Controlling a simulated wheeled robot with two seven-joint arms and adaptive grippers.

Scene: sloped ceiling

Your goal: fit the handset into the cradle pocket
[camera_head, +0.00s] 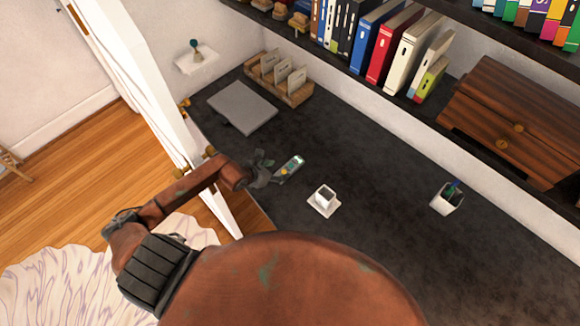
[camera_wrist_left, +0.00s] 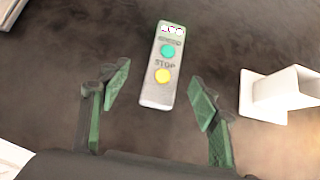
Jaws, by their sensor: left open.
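The handset (camera_head: 291,166) is a slim grey remote with a teal and a yellow button, lying on the dark desk top. In the left wrist view the handset (camera_wrist_left: 164,66) lies ahead of and between the fingers of my left gripper (camera_wrist_left: 158,103). My left gripper (camera_head: 264,171) is open, and its fingers do not touch the handset. The cradle (camera_head: 325,197) is a small white block with a pocket on a square base, to the right of the handset; it also shows in the left wrist view (camera_wrist_left: 283,92). My right gripper is not in view.
A grey closed laptop or slab (camera_head: 241,107) and a wooden card holder (camera_head: 279,79) lie further back. A white pen cup (camera_head: 447,200) stands to the right. A book shelf (camera_head: 390,84) and a wooden drawer box (camera_head: 516,122) line the back.

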